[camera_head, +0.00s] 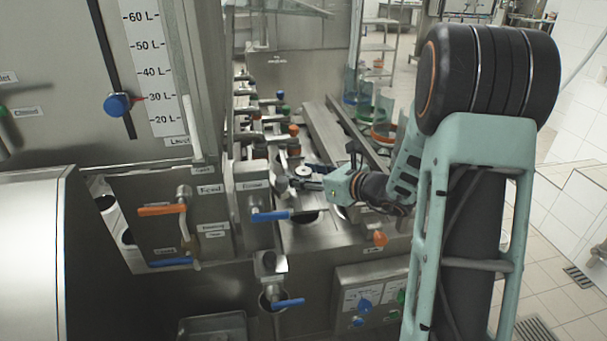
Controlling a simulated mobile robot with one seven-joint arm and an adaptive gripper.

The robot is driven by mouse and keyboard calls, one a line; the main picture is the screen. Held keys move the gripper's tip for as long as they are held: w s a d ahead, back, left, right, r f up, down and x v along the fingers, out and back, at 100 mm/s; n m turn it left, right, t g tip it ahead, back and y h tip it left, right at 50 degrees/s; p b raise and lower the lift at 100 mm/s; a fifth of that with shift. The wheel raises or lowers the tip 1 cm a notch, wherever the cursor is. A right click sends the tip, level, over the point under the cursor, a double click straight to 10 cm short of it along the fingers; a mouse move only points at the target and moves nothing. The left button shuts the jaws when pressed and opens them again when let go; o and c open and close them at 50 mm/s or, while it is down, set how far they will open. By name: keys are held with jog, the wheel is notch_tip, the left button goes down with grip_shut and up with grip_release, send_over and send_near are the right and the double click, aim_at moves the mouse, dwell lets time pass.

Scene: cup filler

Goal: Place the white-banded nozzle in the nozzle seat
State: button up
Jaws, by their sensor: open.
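My gripper (292,179) is at the end of my teal arm, over the steel deck of the filler and just right of the steel block with the blue lever. It is open and points left. A small pale round part (303,170) shows at the gripper; I cannot tell whether it is the white-banded nozzle or part of the gripper. A dark round opening (306,217) in the deck lies in front of and below the gripper; I cannot tell whether it is the nozzle seat. No white band can be made out clearly.
A blue lever (270,215) sticks out close to the gripper's left. An orange lever (162,210) is farther left. Several valves with coloured knobs (293,130) line the back. Steel rails (325,130) and clear cups with coloured rims (384,132) stand behind the arm.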

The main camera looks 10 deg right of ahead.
jog(key=shift+r, duration=0.2)
jog(key=v, duration=1.2)
